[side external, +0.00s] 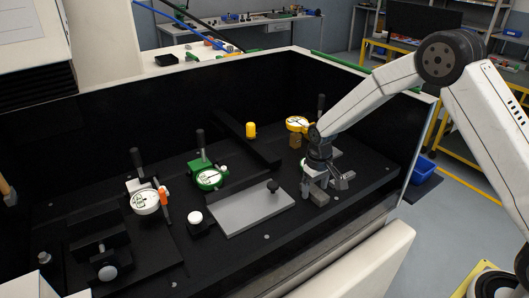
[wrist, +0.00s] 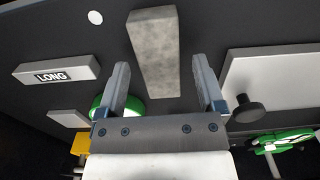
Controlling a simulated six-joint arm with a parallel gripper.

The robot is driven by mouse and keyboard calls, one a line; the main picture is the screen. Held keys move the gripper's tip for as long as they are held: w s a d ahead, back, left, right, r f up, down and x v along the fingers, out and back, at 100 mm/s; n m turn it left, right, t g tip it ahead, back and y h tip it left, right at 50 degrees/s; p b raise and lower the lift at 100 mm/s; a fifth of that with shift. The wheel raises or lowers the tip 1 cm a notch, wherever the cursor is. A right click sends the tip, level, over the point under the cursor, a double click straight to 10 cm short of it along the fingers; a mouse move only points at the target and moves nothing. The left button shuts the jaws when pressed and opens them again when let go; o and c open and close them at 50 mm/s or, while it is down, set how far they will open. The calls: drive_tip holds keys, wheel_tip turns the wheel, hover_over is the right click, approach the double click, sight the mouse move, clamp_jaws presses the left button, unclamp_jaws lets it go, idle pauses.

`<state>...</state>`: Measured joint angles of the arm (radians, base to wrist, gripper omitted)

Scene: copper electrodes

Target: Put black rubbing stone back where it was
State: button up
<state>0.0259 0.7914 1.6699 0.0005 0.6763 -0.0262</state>
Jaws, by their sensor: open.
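My gripper (side external: 316,172) is over the right part of the black bench, right of the grey plate. In the wrist view my gripper (wrist: 162,88) is open, with its two fingers apart. A mottled grey block (wrist: 153,45) lies ahead of the fingers, its near end in the gap between them. I cannot tell if they touch it. The block also shows under my gripper in the side view (side external: 319,195). A dark round-topped knob (wrist: 245,108) stands by the grey plate's corner, right of the fingers. No piece is clearly identifiable as the black rubbing stone.
A bar marked LONG (wrist: 56,73) lies left of the fingers. The grey plate (side external: 250,207) is left of my gripper. Dark walls enclose the bench.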

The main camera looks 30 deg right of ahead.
sight(318, 193)
wheel_tip(318, 193, up, 12)
idle(0.6)
drive_tip(key=shift+s+f, duration=0.1)
idle(0.4)
drive_tip(key=s+a+f+t, duration=0.1)
drive_tip(key=s+f+t, duration=0.1)
drive_tip(key=s, duration=1.8)
drive_tip(key=shift+a+t, duration=0.15)
drive_tip(key=shift+t, duration=0.15)
